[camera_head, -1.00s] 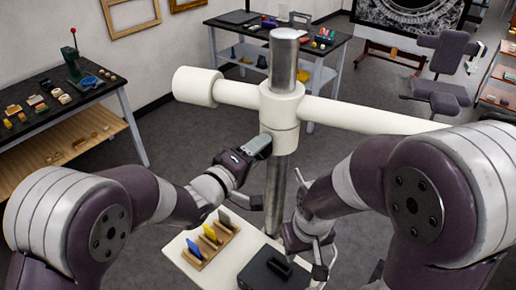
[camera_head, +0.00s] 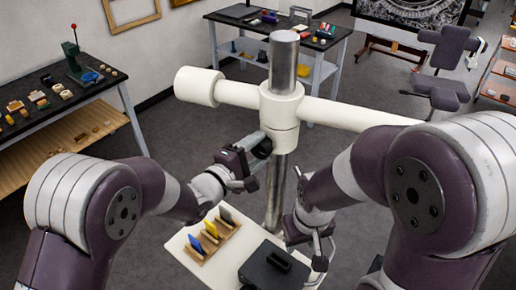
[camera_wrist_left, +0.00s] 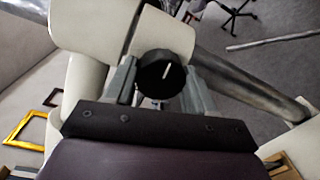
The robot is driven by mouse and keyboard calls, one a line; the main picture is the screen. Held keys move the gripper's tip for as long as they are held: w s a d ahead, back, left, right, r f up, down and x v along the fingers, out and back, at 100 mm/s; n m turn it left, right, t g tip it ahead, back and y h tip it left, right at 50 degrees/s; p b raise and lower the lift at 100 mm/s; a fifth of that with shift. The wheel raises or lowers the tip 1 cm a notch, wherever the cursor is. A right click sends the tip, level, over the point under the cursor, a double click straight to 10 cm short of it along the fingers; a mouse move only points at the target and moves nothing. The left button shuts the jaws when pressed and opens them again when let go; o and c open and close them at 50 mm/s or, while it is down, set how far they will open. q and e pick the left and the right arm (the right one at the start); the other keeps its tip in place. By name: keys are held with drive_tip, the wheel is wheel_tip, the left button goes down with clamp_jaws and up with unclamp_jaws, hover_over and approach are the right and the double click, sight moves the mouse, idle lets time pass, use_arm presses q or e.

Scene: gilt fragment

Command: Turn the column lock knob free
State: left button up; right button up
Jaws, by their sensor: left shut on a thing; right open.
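The column lock knob (camera_wrist_left: 161,74) is a round black knob with a white line mark, on the cream collar (camera_wrist_left: 165,32) in the left wrist view. My left gripper (camera_wrist_left: 158,82) is shut on it, with one grey finger at each side. In the head view the knob (camera_head: 262,149) shows small and dark at my left gripper (camera_head: 253,156), just under the collar (camera_head: 281,112) on the steel column (camera_head: 276,190). My right gripper (camera_head: 317,250) is open and empty, low to the right of the column, beside a dark box.
A cream arm (camera_head: 355,115) crosses the column. Below stands a white table (camera_head: 210,265) with a wooden rack (camera_head: 212,240) of coloured cards and the dark box (camera_head: 275,267). A black workbench (camera_head: 60,95) with small items stands at left. Grey floor lies between.

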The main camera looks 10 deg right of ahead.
use_arm(q)
drive_tip(key=shift+f, duration=0.15)
drive_tip(key=o, duration=0.8)
drive_tip(key=shift+o, duration=1.2)
drive_tip(key=shift+a, duration=0.3)
drive_tip(key=shift+s+a, duration=0.15)
drive_tip(key=shift+s, duration=0.05)
drive_tip(key=b+v, duration=0.4)
drive_tip(key=v, duration=0.8)
drive_tip(key=shift+r, duration=0.2)
